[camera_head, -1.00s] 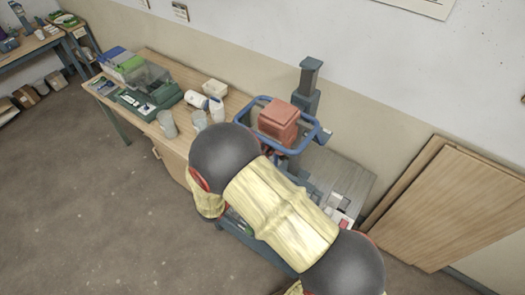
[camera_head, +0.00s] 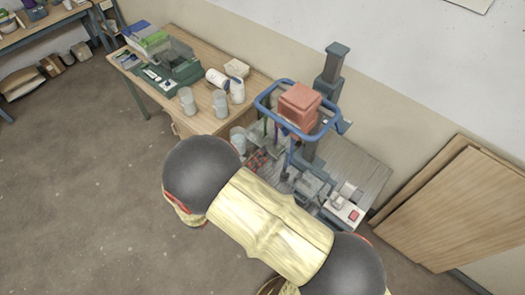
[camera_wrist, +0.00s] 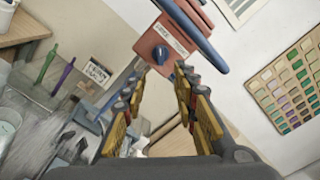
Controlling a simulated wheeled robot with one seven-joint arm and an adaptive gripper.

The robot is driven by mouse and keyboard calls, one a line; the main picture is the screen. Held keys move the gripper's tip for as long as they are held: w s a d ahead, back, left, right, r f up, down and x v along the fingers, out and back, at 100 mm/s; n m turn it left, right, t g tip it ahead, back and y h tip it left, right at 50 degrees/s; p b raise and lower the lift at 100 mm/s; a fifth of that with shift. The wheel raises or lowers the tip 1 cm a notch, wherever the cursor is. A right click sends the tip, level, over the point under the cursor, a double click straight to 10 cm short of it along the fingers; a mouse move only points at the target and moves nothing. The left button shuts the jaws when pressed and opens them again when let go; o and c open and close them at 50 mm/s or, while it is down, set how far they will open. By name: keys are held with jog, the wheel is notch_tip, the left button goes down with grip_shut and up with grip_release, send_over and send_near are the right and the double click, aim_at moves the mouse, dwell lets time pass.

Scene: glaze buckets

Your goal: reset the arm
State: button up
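My gripper (camera_wrist: 160,72) shows in the wrist view with its two yellow-padded fingers apart and nothing visible between them. A red machine housing with a dark knob (camera_wrist: 161,54) lies beyond the fingertips in that view; I cannot tell the distance. In the head view my arm, with a pale yellow cover and dark round joints, crosses the lower middle. My gripper cannot be made out there.
A red-headed machine (camera_head: 299,104) with a blue ring guard (camera_head: 262,106) stands beside my arm. A wooden table (camera_head: 201,54) with cups and a green case (camera_head: 178,67) is at upper left. Wooden panels (camera_head: 455,205) lean on the right wall. Floor at left is clear.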

dwell(0.6)
jog(key=s+d+f+m+g+y+b, duration=0.2)
jog(key=s+d+f+m+g+b, duration=0.15)
jog(key=s+d+m+g, duration=0.55)
jog(key=s+d+f+m+g+y+b, duration=0.25)
jog(key=s+m+g+b, duration=0.35)
jog(key=m, duration=0.8)
jog(key=s+d+r+m+t+y+b, duration=0.2)
jog(key=d+m+t+y+b, duration=0.4)
jog(key=d+m+b, duration=0.6)
jog(key=s+m+b, duration=0.1)
jog(key=m+b, duration=0.1)
jog(key=b, duration=0.3)
jog(key=shift+s+d+m, duration=0.15)
jog(key=shift+m, duration=0.15)
